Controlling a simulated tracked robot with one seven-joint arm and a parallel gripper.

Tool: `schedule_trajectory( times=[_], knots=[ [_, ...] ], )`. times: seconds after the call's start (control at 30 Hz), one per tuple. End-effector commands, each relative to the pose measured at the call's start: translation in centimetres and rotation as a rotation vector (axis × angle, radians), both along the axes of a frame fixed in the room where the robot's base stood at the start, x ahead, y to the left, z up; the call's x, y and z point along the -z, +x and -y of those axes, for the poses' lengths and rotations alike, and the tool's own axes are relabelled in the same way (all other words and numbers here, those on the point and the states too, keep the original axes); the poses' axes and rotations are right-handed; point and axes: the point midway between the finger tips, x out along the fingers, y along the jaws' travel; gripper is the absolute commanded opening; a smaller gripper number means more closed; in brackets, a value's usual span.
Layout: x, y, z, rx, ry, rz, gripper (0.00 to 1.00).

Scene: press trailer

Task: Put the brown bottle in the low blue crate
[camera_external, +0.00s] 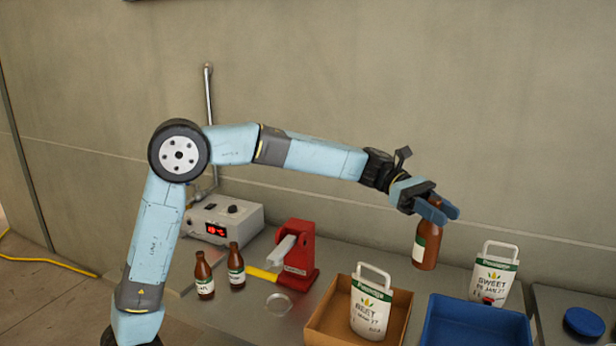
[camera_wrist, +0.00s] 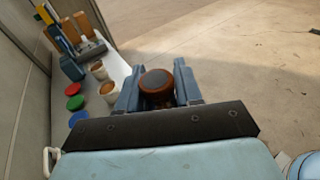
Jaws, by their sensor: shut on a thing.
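My gripper (camera_external: 437,209) is shut on a brown bottle (camera_external: 427,250) with a white and green label. The bottle hangs upright in the air, above and a little left of the low blue crate (camera_external: 476,322). In the wrist view the round brown top of the bottle (camera_wrist: 157,84) shows between the two blue fingers of my gripper (camera_wrist: 158,88). The crate looks empty in the part I see; its front is cut off by the picture edge. Two more brown bottles, one (camera_external: 204,276) and another (camera_external: 236,266), stand on the bench at left.
A cardboard box (camera_external: 326,338) holding a white pouch (camera_external: 371,302) stands left of the crate. Another white pouch (camera_external: 494,272) stands behind the crate. A red press (camera_external: 301,254), a glass dish (camera_external: 279,302), a grey control box (camera_external: 224,218) and a blue lid (camera_external: 584,322) are also here.

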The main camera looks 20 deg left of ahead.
Motion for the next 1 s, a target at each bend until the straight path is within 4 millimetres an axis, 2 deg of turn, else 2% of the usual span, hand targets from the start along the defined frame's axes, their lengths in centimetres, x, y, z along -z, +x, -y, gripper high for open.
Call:
schedule_trajectory(
  times=[0.17, 0.47, 0.7, 0.8, 1.0],
  knots=[
    [-0.1, -2.6, 2.1, 0.059, -0.006, -0.002, 0.00],
    [6.6, -2.3, 1.9, 0.053, -0.001, -0.006, 0.00],
    [13.6, -2.3, 1.9, 0.053, -0.001, -0.007, 0.00],
    [15.9, -2.3, 1.9, 0.052, -0.003, -0.005, 0.00],
    [18.0, -2.1, 2.1, 0.053, -0.005, -0.003, 0.00]
  ],
)
